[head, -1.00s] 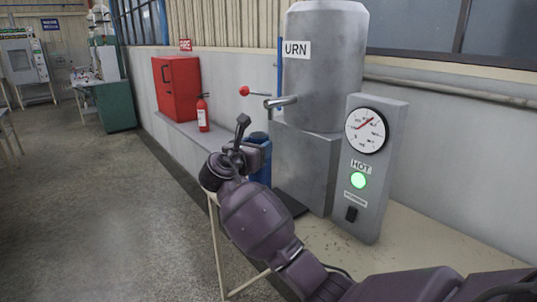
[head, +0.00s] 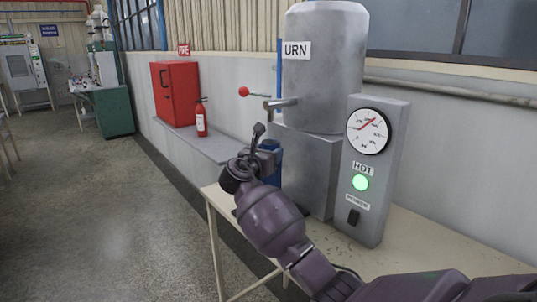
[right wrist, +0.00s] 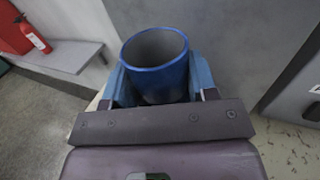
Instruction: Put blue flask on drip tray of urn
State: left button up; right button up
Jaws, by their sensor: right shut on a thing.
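The blue flask (head: 275,168) is upright in my right gripper (head: 263,153), partly hidden by the gripper in the head view. In the right wrist view, the flask (right wrist: 157,74) has an open top and looks empty, with the two fingers of my right gripper (right wrist: 160,84) closed on its sides. The grey urn (head: 322,70) stands on the table. Its spout (head: 281,103) is above the flask in the head view. The drip tray is hidden behind my right arm and the flask, so I cannot tell whether the flask touches it. My left gripper is not in view.
A panel with a gauge (head: 368,131) and a lit green lamp (head: 361,183) stands right of the urn. The red-knobbed lever (head: 244,91) sticks out left of it. A red cabinet (head: 174,93) and extinguisher (head: 201,120) stand on a ledge behind. The table (head: 425,245) is bare at right.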

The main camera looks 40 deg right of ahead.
jog(key=o, duration=1.4)
jog(key=shift+s+a, duration=0.1)
jog(key=shift+a, duration=0.15)
jog(key=p+v, duration=0.1)
jog(key=v, duration=1)
jog(key=shift+s+a+r, duration=0.1)
jog(key=shift+s+a, duration=0.05)
jog(key=shift+a, duration=0.05)
